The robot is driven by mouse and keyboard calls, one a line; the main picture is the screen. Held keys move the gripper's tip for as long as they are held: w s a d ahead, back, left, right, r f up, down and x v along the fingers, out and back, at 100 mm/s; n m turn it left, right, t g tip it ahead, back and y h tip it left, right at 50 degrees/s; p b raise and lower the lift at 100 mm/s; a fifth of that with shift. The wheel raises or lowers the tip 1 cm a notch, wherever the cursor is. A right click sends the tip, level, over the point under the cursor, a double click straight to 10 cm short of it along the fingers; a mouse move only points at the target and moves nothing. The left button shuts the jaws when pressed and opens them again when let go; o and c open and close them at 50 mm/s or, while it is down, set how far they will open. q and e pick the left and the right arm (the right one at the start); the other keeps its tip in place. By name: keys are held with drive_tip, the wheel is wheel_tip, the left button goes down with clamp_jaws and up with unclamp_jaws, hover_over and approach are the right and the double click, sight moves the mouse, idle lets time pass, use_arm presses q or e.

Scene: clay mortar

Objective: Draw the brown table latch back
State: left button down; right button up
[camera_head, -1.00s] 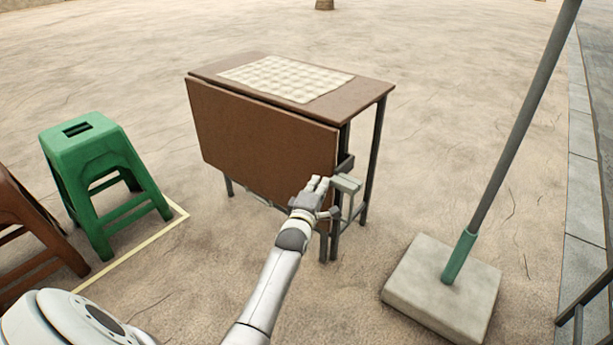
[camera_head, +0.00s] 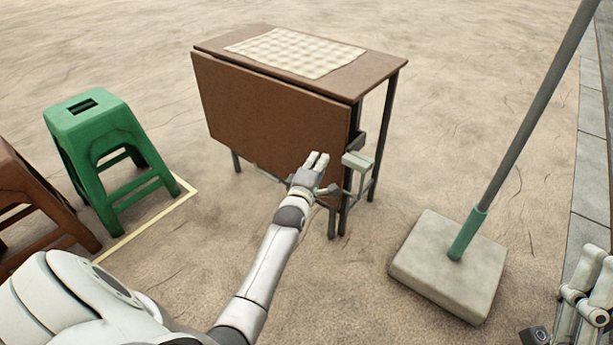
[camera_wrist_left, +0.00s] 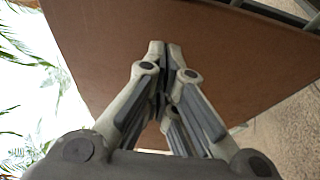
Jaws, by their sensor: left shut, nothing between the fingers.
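The brown table (camera_head: 380,58) stands in the middle of the head view, its front leaf (camera_head: 265,105) hanging down. A pale block-shaped piece (camera_head: 357,161) on thin rods sits at the leaf's right end, by the table legs; it looks like the latch, but I cannot tell its position. My left gripper (camera_head: 318,160) is shut and empty, just left of this piece, with a small gap between them. In the left wrist view its fingertips (camera_wrist_left: 165,45) are together in front of the brown leaf (camera_wrist_left: 215,50). The latch is not clearly seen there. My right gripper (camera_head: 590,290) is at the lower right edge, cut off.
A checked cloth (camera_head: 295,52) lies on the table top. A green stool (camera_head: 90,120) and a brown stool (camera_head: 30,200) stand left. A pole (camera_head: 530,120) rises from a concrete base (camera_head: 450,270) on the right. The ground between table and base is clear.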

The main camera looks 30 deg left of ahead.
use_arm(q)
drive_tip(key=p+v, duration=0.2)
drive_tip(key=v, duration=0.6)
drive_tip(key=shift+a+p, duration=0.15)
drive_tip(key=shift+p, duration=0.2)
use_arm(e)
drive_tip(key=w+f+g+h, duration=0.3)
drive_tip(key=w+f+g, duration=0.4)
drive_tip(key=f, duration=0.3)
drive_tip(key=shift+w+a+g, duration=0.3)
drive_tip(key=shift+a, duration=0.15)
drive_tip(key=shift+r, duration=0.1)
